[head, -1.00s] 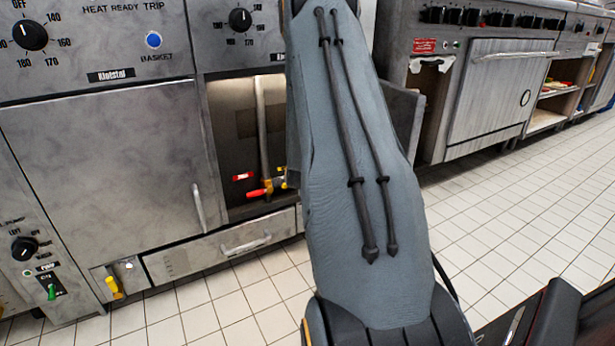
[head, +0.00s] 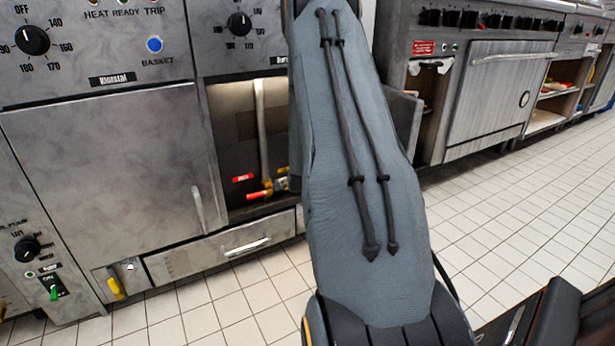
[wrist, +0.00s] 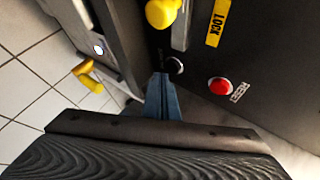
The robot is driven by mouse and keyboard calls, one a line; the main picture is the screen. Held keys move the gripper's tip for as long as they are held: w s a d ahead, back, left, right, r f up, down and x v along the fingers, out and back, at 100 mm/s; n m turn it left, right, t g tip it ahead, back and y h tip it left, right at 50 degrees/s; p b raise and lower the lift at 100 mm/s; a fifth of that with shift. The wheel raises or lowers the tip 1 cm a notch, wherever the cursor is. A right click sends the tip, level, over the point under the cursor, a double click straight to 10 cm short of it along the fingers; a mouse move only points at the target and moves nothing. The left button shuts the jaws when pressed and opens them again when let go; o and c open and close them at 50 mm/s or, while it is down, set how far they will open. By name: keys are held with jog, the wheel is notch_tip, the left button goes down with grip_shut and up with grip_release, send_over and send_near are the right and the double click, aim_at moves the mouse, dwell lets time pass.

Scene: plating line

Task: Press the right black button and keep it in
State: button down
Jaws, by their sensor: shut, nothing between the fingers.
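In the wrist view my gripper (wrist: 161,78) is shut, with nothing between its blue-grey fingers. Its tips point at a dark panel, right beside a small round black button with a pale rim (wrist: 177,66). The fingers partly cover that spot, and I cannot tell whether they touch the button or whether it is pressed in. I see no second black button there. In the head view my own arm hides the gripper and the place where it works.
A red RESET button (wrist: 220,87) sits right of the fingers. A yellow knob (wrist: 162,12) and yellow LOCK label (wrist: 219,22) are above. A yellow handle (wrist: 88,75) is at left. The head view shows the fryer door (head: 110,170) and free tiled floor (head: 510,230).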

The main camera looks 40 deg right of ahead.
jog(key=shift+s, duration=0.15)
jog(key=s+p, duration=0.1)
jog(key=s, duration=0.1)
jog(key=s+a+p, duration=0.1)
jog(key=s, duration=0.1)
jog(key=shift+s+a, duration=0.1)
jog(key=shift+s, duration=0.2)
dwell(0.7)
